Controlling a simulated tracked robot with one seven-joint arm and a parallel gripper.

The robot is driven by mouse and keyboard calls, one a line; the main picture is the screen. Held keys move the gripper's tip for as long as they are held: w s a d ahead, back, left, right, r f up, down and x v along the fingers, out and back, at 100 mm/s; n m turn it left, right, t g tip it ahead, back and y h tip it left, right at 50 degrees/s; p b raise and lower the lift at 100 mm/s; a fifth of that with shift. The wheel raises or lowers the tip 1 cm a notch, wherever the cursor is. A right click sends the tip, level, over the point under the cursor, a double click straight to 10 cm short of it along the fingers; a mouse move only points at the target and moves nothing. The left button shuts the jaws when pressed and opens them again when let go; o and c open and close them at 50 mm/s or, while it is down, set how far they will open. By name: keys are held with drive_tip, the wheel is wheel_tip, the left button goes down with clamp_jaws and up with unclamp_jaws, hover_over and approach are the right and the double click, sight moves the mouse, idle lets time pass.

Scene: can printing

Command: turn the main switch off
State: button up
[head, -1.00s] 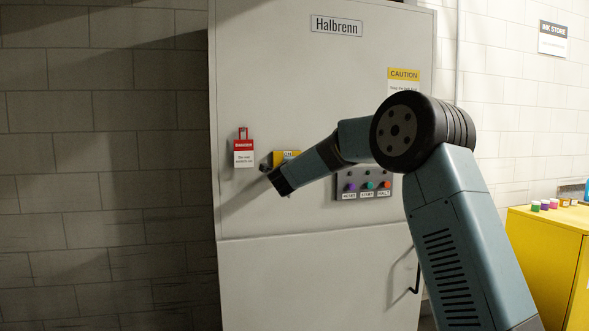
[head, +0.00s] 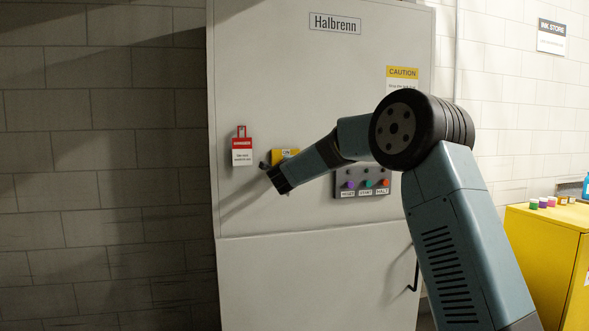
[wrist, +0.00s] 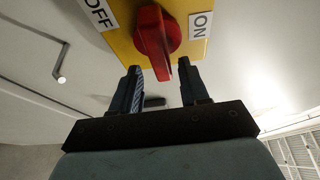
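The main switch is a red rotary knob (wrist: 158,38) on a yellow plate (wrist: 122,42), seen close up in the wrist view. An OFF label (wrist: 98,13) is at its upper left and an ON label (wrist: 200,25) at its right. The knob's raised grip points down the picture, its lower end between my fingertips. My gripper (wrist: 160,72) is open, with a gap visible on both sides of the grip. In the head view the yellow plate (head: 284,155) shows behind my gripper (head: 269,170), which hides the knob.
The switch is on a tall grey cabinet (head: 300,90). A red and white danger tag (head: 242,150) hangs to its left. A button panel (head: 362,183) is to the right, below my forearm. A yellow cupboard (head: 545,245) with small coloured pots stands at far right.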

drive_tip(key=s+a, duration=0.1)
drive_tip(key=s, duration=1.2)
drive_tip(key=shift+s+a, duration=0.3)
drive_tip(key=shift+s, duration=0.05)
drive_tip(key=s+d+r+n+g+y, duration=0.3)
drive_tip(key=s+d+n+y, duration=0.4)
drive_tip(key=s+n, duration=0.6)
drive_tip(key=s+d+f+n+g+h, duration=0.1)
drive_tip(key=s+d+f+n+g, duration=0.1)
drive_tip(key=s+d, duration=0.5)
drive_tip(key=s+d+f+n+g+h, duration=0.2)
drive_tip(key=s+d+f+g, duration=0.2)
drive_tip(key=s, duration=1.1)
drive_tip(key=s+d+f+n+g+h, duration=0.1)
drive_tip(key=s+d+f+n+g, duration=0.1)
drive_tip(key=s+d+f, duration=0.6)
drive_tip(key=s+d+g, duration=0.1)
drive_tip(key=s, duration=0.2)
drive_tip(key=shift+d+h, duration=0.35)
drive_tip(key=shift+h, duration=0.05)
